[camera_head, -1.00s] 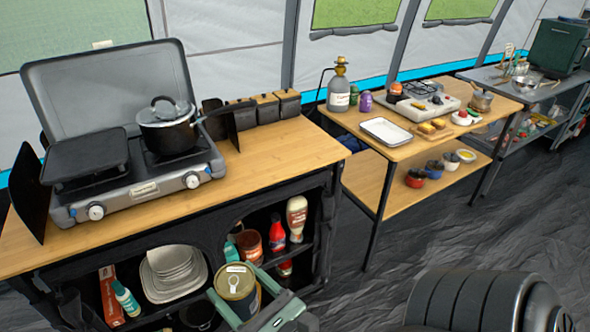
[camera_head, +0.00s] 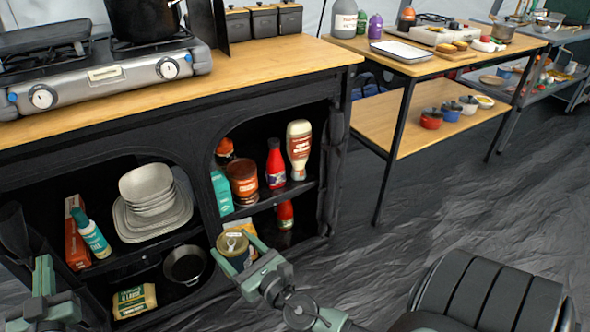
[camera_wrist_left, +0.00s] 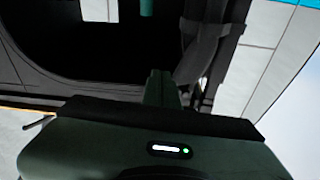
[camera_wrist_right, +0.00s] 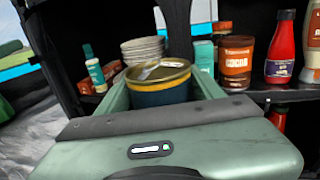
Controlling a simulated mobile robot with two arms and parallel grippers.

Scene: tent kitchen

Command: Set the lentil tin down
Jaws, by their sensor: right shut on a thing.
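The lentil tin (camera_head: 233,250) is a short can with a gold lid with a pull ring and a dark blue side. My right gripper (camera_head: 250,262) is shut on it, one finger on either side, and holds it upright. In the right wrist view the tin (camera_wrist_right: 160,95) sits between the fingers. In the head view it appears in front of the cabinet's lower right opening; I see no surface touching its base. My left gripper (camera_head: 42,282) is empty at the lower left, its fingers together in the left wrist view (camera_wrist_left: 160,88).
The right shelf (camera_head: 270,199) holds a cocoa tin (camera_head: 243,182), a red bottle (camera_head: 275,165) and a sauce bottle (camera_head: 299,150). Bowls and plates (camera_head: 150,205) stand in the left opening, above a pan (camera_head: 185,265). A yellow pack (camera_head: 240,227) shows behind the tin. The divider and shelf edges are close.

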